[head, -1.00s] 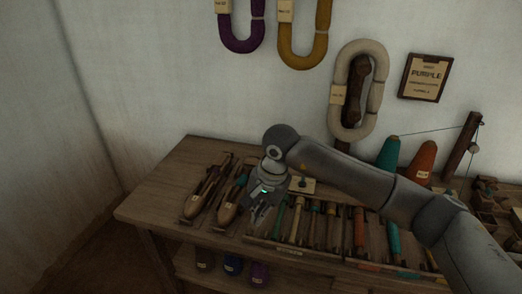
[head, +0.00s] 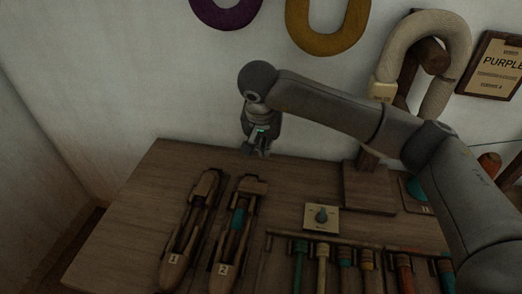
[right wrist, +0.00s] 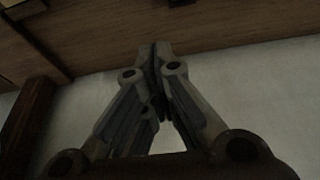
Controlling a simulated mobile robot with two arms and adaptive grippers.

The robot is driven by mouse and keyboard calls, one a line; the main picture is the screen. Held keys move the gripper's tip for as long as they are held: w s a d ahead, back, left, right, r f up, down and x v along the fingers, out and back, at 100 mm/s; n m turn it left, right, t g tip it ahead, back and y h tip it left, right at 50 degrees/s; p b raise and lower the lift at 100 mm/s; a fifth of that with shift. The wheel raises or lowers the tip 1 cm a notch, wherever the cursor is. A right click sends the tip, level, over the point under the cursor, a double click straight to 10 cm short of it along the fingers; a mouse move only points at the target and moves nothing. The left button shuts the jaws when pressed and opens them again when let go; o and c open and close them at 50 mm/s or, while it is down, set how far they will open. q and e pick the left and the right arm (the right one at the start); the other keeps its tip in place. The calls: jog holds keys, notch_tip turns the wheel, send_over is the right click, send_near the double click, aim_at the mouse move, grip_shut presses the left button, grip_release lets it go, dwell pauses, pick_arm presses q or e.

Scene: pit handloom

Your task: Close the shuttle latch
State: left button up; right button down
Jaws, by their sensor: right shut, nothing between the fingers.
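Two wooden boat shuttles lie side by side on the table (head: 130,200). Shuttle 1 (head: 172,268) is at the left, its hollow showing no coloured yarn. Shuttle 2 (head: 222,275) is to its right and holds a bobbin with teal yarn (head: 238,219). Wooden pieces show at the far ends of both shuttles; I cannot tell a latch or its state. My right gripper (head: 258,153) is shut and empty, pointing down beyond the far end of shuttle 2, apart from it. Its closed fingertips (right wrist: 156,48) also show in the right wrist view. My left gripper is not in view.
A small plate with a dark knob (head: 321,215) sits right of shuttle 2. A rack of several coloured bobbins (head: 300,262) is at the front right. A wooden stand is at the back right. Yarn hanks (head: 330,35) hang on the wall. The table's left side is clear.

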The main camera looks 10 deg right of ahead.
aim_at(255, 189)
jog(key=x, duration=0.5)
jog(key=b+x, duration=0.1)
jog(key=x, duration=0.3)
jog(key=shift+s+f, duration=0.1)
jog(key=shift+f, duration=0.35)
jog(key=s, duration=0.2)
jog(key=s+a, duration=0.1)
jog(key=shift+a+r+p, duration=0.1)
jog(key=shift+r+p, duration=0.2)
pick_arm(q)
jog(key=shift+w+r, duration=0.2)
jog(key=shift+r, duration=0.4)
pick_arm(e)
jog(key=shift+s+a, duration=0.1)
jog(key=shift+s, duration=0.2)
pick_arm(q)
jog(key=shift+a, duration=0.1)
